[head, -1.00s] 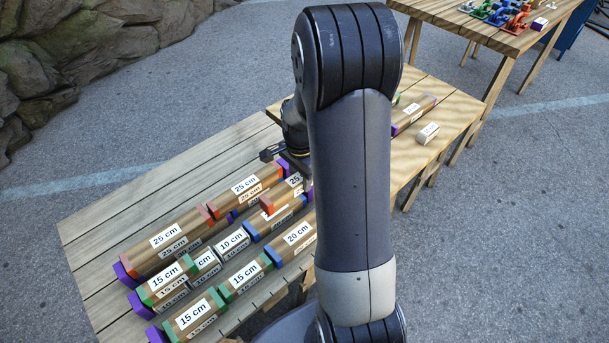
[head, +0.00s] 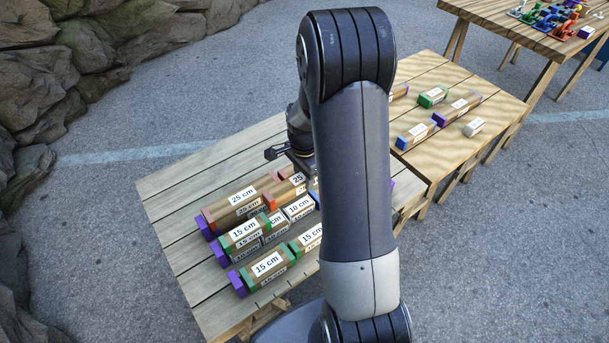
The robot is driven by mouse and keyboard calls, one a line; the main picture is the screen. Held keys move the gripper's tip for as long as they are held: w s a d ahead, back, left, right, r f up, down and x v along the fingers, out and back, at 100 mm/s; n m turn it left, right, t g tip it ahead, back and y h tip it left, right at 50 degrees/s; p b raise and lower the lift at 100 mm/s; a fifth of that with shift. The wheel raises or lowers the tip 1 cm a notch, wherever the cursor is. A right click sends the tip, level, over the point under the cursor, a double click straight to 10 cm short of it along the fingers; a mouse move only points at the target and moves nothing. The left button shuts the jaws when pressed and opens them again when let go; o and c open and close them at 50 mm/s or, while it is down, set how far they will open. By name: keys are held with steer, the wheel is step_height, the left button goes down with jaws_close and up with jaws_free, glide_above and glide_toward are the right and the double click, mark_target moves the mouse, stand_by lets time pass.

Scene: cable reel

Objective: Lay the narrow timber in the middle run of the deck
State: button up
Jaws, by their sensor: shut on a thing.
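My gripper (head: 292,157) hangs above the deck (head: 165,185), just left of my arm. It is shut on an orange-ended timber (head: 284,191) whose label begins "25". The timber lies lengthwise along the runs, over or just behind the middle run; its height is hard to tell. My arm hides its far end. In the middle run, a green-ended 15 cm timber (head: 243,234) lies against a purple stop. Grey blocks (head: 299,208) follow, one labelled 10 cm, and a bit of blue shows beside my arm. Beyond that, the run is hidden.
The back run holds a 25 cm timber (head: 238,201). The front run holds green-ended 15 cm timbers (head: 268,265). A side table (head: 478,85) at right carries several timbers and a pale block (head: 473,127). Rocks (head: 95,60) stand at upper left.

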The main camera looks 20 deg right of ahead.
steer(key=shift+f+b, duration=2.65)
steer(key=shift+f, duration=1.1)
steer(key=shift+f+b, duration=0.3)
steer(key=o, duration=1.2)
step_height(320, 180, up, 11)
steer(key=shift+f+p, duration=0.1)
steer(key=shift+p, duration=0.45)
steer(key=shift+c, duration=0.2)
